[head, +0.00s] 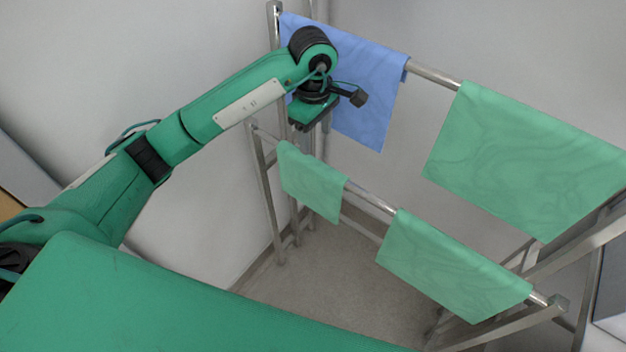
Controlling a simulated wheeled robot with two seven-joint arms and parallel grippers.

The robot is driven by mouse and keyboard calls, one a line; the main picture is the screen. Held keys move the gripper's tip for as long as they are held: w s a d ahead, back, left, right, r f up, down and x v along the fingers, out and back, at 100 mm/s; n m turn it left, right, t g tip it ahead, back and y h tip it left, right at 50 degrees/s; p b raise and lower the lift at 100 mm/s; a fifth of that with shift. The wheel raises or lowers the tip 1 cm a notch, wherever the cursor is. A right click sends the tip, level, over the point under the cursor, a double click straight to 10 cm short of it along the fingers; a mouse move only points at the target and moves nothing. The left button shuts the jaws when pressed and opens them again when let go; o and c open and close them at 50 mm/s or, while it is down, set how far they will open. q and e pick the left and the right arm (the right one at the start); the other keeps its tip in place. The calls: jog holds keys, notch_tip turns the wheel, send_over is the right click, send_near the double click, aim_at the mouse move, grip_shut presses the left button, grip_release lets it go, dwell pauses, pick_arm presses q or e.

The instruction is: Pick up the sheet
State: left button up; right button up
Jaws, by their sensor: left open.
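A blue sheet (365,95) hangs over the upper back rail at its left end. Three green sheets also hang here: one on the upper rail at the right (525,155), and two on the lower front rail, a small one at the left (312,181) and a larger one (450,265). My left gripper (312,122) points downward in front of the blue sheet's left part, above the small green sheet. It is open; its fingertips are small and dark, and no cloth shows between them. I cannot tell whether it touches the blue sheet. My right gripper is not in view.
A metal rack carries the sheets; its upper rail (434,75) and lower rail (371,197) show bare between them. Rack posts stand at the left and right ends. Pale walls close in behind and at the left. Grey floor (315,265) shows below.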

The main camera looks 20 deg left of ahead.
aim_at(313, 160)
pick_arm(q)
jog(key=shift+a, duration=0.35)
jog(key=shift+f+p, duration=0.3)
jog(key=shift+f, duration=0.1)
notch_tip(313, 160, down, 7)
jog(key=shift+f+p, duration=0.15)
jog(key=shift+p, duration=0.95)
jog(key=shift+f+p, duration=0.4)
jog(key=shift+f, duration=0.05)
notch_tip(313, 160, down, 4)
jog(key=shift+r+p, duration=0.1)
jog(key=shift+p, duration=1.1)
jog(key=shift+w+f, duration=0.1)
jog(key=shift+f, duration=0.3)
jog(key=shift+c, duration=0.4)
jog(key=c, duration=1)
